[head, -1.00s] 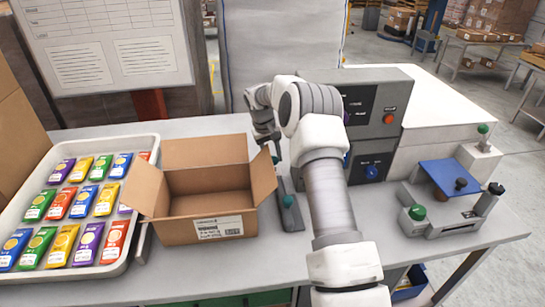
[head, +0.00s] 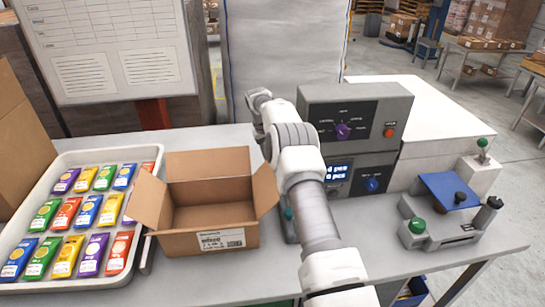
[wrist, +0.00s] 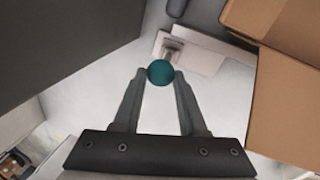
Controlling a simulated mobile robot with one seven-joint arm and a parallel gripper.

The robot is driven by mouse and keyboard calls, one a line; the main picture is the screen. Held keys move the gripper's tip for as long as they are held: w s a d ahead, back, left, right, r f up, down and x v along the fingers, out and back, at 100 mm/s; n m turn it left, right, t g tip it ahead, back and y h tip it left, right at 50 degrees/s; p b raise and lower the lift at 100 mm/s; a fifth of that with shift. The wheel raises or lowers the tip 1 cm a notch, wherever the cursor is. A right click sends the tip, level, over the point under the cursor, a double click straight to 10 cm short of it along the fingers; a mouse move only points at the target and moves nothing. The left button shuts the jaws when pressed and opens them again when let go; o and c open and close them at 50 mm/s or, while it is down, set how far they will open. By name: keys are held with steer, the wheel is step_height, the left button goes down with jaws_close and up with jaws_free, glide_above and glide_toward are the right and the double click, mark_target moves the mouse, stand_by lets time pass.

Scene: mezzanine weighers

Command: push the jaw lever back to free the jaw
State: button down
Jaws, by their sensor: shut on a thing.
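A teal ball knob (wrist: 160,72), which looks like the end of the jaw lever, is between my fingertips in the wrist view. My gripper (wrist: 161,76) is shut on it, one finger at each side. A pale block with a short metal stem (wrist: 172,50) shows just beyond the ball. In the head view my arm hides the gripper and most of the narrow grey fixture beside the carton. Only a small teal part (head: 288,213) of it shows at the arm's left edge. I cannot tell the lever's angle or the jaw's state.
An open carton (head: 210,240) stands close to the left of my arm. A control box (head: 355,115) with knobs and a display stands to the right. A tray of colored packets (head: 140,240) lies far left. A device with green knobs and a blue plate (head: 450,188) is at right.

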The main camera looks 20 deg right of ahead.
steer(key=shift+w+d, duration=0.2)
steer(key=shift+w, duration=0.25)
steer(key=shift+w+p, duration=0.15)
steer(key=shift+p, duration=0.2)
steer(key=shift+f, duration=0.1)
steer(key=c, duration=0.8)
jaws_free()
steer(key=shift+d, duration=0.1)
steer(key=shift+o, duration=0.2)
steer(key=a+r+p, duration=0.3)
steer(key=r+p, duration=0.3)
steer(key=r, duration=1.1)
steer(key=shift+a+p, duration=0.2)
steer(key=shift+p, duration=0.15)
